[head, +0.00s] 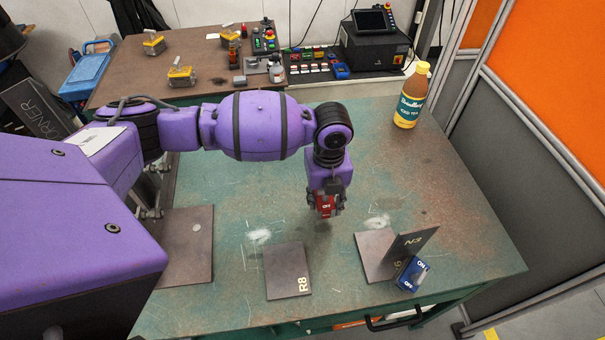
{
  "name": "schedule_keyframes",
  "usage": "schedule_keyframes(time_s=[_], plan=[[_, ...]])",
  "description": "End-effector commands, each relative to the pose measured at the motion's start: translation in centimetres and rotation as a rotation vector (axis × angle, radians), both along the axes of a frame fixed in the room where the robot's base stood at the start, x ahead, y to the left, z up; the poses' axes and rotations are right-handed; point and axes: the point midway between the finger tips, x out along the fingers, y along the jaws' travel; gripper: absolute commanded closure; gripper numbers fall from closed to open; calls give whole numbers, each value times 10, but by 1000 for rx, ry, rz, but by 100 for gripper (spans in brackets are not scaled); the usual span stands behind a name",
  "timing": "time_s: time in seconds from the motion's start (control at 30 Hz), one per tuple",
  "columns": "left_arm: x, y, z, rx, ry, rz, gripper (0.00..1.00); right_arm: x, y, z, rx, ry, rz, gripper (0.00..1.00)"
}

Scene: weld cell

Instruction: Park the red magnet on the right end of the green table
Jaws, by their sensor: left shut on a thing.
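The red magnet (325,205) hangs between the fingers of my left gripper (325,208), which is shut on it. The gripper points down over the middle of the green table (460,215), and the magnet looks held above the top. My left arm reaches in from the left across the table. The right end of the table has bare green surface. My right gripper is not in view.
A blue magnet (411,273) stands against plates marked N3 (410,243) at the front right. A plate marked R8 (289,271) lies front centre. A bottle (410,97) stands at the back right. Orange-grey panels (530,110) border the right side.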

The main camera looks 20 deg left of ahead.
Motion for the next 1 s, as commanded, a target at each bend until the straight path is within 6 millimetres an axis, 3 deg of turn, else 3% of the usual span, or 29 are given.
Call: schedule_keyframes(time_s=[0.13,0.4,0.8,0.83,0.93,1.0], plan=[[9,0,-3,-2,-9,0,100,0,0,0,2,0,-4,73],[9,0,-32,-1,-9,-2,100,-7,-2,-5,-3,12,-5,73],[9,1,-37,-1,-9,-1,100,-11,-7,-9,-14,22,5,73],[7,1,-38,0,-6,-1,61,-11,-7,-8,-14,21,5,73],[7,1,-38,0,-6,-1,48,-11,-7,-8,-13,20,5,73],[7,1,-38,0,-6,-1,46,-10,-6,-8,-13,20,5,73]])
